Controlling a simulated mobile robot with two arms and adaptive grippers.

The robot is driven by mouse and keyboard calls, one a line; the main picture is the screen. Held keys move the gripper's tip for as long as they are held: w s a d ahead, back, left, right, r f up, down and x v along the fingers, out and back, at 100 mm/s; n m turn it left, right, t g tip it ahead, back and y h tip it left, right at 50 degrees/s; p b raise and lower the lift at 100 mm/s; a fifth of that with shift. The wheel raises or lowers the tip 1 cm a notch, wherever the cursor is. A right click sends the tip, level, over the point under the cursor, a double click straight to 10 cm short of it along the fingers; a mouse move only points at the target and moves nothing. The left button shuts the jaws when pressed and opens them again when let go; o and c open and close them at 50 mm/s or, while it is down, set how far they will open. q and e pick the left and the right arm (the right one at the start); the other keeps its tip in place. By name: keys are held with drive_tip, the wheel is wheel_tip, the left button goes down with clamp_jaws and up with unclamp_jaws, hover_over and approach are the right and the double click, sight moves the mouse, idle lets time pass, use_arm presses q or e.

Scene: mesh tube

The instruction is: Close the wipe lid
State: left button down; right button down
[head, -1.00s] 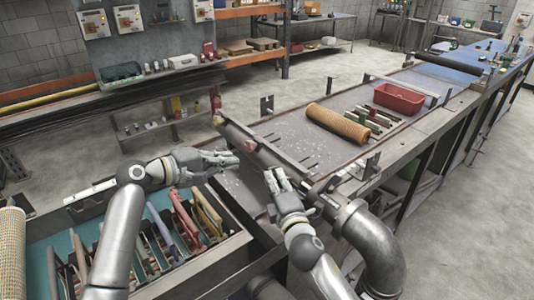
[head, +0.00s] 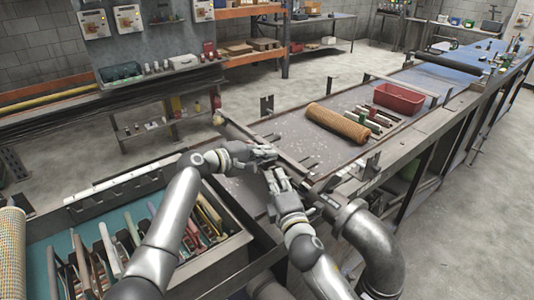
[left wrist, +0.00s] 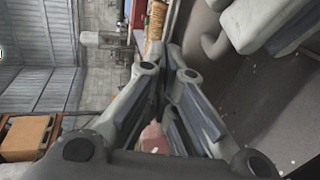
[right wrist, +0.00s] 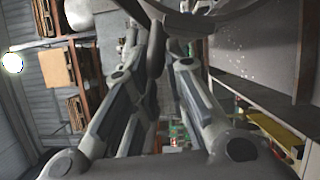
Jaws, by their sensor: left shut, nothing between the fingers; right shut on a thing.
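My left gripper (head: 268,155) is shut and empty, just above my right gripper (head: 276,178) in the head view, and the two are very close. I cannot tell whether they touch. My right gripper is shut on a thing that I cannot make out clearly. A dark piece (right wrist: 153,85) shows between its fingers in the right wrist view. A small pinkish thing (left wrist: 152,138) shows beyond the left fingers in the left wrist view. No wipe pack or lid can be clearly recognised; the grippers may hide it.
A dark bar (head: 240,132) crosses the near end of the conveyor bench. A tan mesh roll (head: 338,123) and a red bin (head: 398,99) lie farther along it. A teal-lined tray (head: 70,230) with upright pieces stands front left. A large grey pipe (head: 375,240) bends at the near right.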

use_arm(q)
drive_tip(key=shift+w+d, duration=0.15)
drive_tip(key=shift+d, duration=0.1)
use_arm(e)
drive_tip(key=shift+r, duration=0.35)
use_arm(q)
drive_tip(key=shift+w+d, duration=0.25)
drive_tip(key=shift+d, duration=0.05)
drive_tip(key=shift+w+d+f+y, duration=0.1)
drive_tip(key=shift+w+d+y, duration=0.05)
drive_tip(key=shift+d+y, duration=0.15)
use_arm(e)
drive_tip(key=shift+a+f, duration=0.1)
drive_tip(key=shift+a, duration=0.05)
drive_tip(key=c, duration=1.5)
unclamp_jaws()
use_arm(q)
drive_tip(key=shift+a, duration=0.1)
use_arm(e)
drive_tip(key=shift+s+f, duration=0.1)
drive_tip(key=shift+f, duration=0.1)
